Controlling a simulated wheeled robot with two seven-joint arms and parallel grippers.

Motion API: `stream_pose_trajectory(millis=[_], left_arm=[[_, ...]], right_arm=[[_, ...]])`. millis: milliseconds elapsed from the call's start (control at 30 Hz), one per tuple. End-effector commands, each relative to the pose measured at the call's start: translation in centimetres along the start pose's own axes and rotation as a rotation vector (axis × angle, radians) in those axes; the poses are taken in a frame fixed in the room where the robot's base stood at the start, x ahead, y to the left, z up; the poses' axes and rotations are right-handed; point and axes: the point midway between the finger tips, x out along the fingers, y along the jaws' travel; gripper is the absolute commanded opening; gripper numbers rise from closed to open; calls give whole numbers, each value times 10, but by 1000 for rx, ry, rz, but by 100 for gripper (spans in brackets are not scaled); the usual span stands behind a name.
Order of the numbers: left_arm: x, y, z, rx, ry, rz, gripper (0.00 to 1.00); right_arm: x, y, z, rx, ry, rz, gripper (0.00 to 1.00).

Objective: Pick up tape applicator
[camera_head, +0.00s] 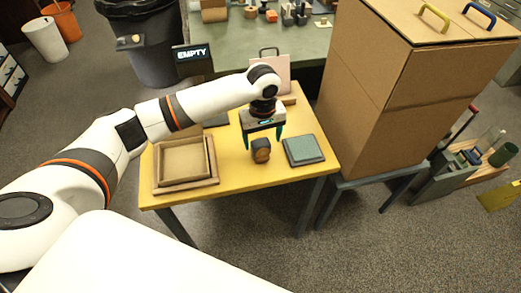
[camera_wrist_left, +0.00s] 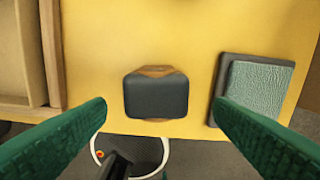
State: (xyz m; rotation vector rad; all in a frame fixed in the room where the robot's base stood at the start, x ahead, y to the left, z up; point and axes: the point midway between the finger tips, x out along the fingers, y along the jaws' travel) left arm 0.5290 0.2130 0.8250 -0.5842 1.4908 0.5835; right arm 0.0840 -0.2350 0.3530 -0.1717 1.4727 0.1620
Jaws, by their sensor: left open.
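The tape applicator looks to be the small dark block with brown wooden sides (camera_head: 261,151) on the yellow table (camera_head: 237,183). In the left wrist view the block (camera_wrist_left: 156,96) shows its dark top, with wood at its far and near edges. My left gripper (camera_head: 263,138) is over it, pointing down, with green fingers. In the left wrist view the fingers (camera_wrist_left: 160,104) are wide apart, one to each side of the block, and nothing is held. I cannot tell the exact height gap. My right gripper is not in view.
A wooden tray (camera_head: 160,190) sits left of the block, and a grey-green square pad (camera_head: 304,150) lies close on the right. A frame with a pinkish panel (camera_head: 276,75) stands behind. A large cardboard box (camera_head: 375,90) rises at the table's right.

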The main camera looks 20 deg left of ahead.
Motion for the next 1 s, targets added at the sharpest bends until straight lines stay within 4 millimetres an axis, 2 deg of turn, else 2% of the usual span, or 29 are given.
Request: stream_pose_trajectory(millis=[300, 633, 933, 1000], left_arm=[[44, 4, 6, 0, 1, 3, 76], [50, 4, 7, 1, -1, 0, 75], [50, 4, 6, 1, -1, 0, 26], [49, 4, 7, 2, -1, 0, 24]], right_arm=[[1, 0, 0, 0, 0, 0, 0], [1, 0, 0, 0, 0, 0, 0], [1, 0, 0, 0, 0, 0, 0], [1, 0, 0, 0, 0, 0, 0]])
